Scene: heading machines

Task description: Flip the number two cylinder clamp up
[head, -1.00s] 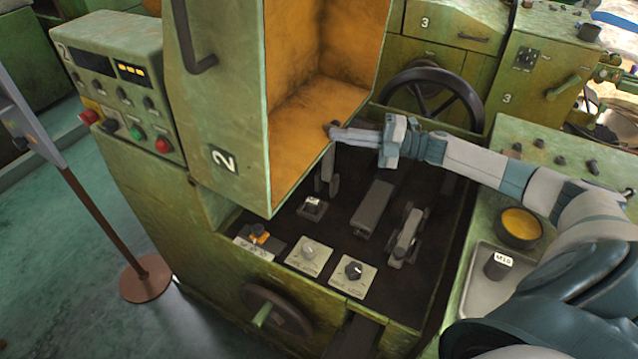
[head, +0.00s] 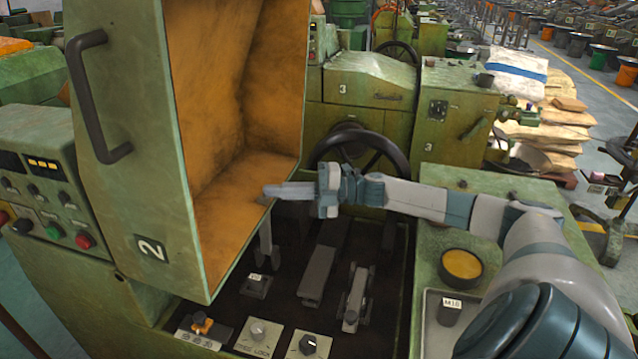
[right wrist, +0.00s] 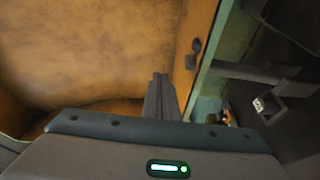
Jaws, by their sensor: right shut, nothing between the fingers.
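The number two machine's tall green cover (head: 122,205) stands raised, its orange inside (head: 235,205) facing right. Below it, the dark bay holds two long grey lever-like parts, one at the middle (head: 318,272) and one to its right (head: 354,298). I cannot tell which part is the cylinder clamp. My right gripper (head: 268,190) is shut and empty at the cover's lower inner edge, above the bay. In the right wrist view its closed fingers (right wrist: 161,97) lie in front of the orange inside, beside a small dark fitting (right wrist: 193,53). My left gripper is out of view.
Several knob plates, one with a black knob (head: 308,343), line the bay's front. A dark handwheel (head: 360,152) stands behind the bay. A yellow-filled bowl (head: 461,266) and a tray with an M16 block (head: 449,310) sit at right. A button panel (head: 50,205) is at left.

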